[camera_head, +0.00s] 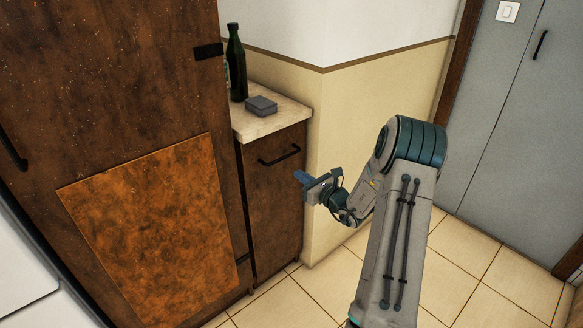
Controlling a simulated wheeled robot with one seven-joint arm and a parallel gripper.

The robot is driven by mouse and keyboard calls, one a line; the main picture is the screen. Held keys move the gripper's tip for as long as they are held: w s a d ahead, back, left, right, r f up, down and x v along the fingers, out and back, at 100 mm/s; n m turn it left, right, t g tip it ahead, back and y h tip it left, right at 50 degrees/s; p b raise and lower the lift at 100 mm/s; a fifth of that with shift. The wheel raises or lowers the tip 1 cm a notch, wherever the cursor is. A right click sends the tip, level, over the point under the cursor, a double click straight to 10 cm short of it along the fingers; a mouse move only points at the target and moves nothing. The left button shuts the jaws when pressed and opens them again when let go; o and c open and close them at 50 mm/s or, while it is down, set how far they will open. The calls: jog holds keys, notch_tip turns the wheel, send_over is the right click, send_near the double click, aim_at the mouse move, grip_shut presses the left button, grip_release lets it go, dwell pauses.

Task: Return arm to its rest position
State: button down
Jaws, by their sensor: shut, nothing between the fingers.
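My arm (400,215) rises from the lower middle of the head view, bends at a teal-banded joint and reaches down to the left. My gripper (302,177) is at its end, in front of the right edge of a narrow brown cabinet (272,205). It is shut and holds nothing. It appears apart from the cabinet's black handle (279,156), below and to the right of it in the picture. The exact gap to the cabinet front cannot be told.
A dark green bottle (236,68) and a small grey box (261,106) stand on the light countertop (291,112). A tall brown cabinet (100,120) is at left. Grey doors (520,110) are at right. The tiled floor (480,270) is clear.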

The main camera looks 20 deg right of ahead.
jog(key=d+v, duration=0.1)
jog(key=v, duration=0.4)
jog(key=s+a+r+n+g+y+p, duration=0.2)
jog(key=s+a+r+n+g+p, duration=0.15)
jog(key=a+r+n, duration=0.35)
jog(key=s+a+r+n+g+y+p, duration=0.1)
jog(key=s+a+r+n+g+p, duration=0.3)
jog(key=a, duration=0.4)
jog(key=s+a+r+n+g+y+p, duration=0.2)
jog(key=s+a+r+n+g, duration=0.35)
jog(key=a, duration=0.25)
jog(key=s+a+r+n+g+h+p, duration=0.1)
jog(key=s+r+n+g+h+p, duration=0.1)
jog(key=s+r+n+h+p, duration=0.3)
jog(key=s+a+r+n+g, duration=0.1)
jog(key=s+r+n, duration=0.15)
jog(key=s, duration=0.35)
jog(key=s+d+r+n+t+h+p, duration=0.1)
jog(key=s+d+r+n+h+p, duration=0.4)
jog(key=s+r+n+h, duration=0.1)
jog(key=shift+s+d+r+n+t, duration=0.35)
jog(key=shift+s+r+n+t, duration=0.05)
jog(key=shift+r+n, duration=0.5)
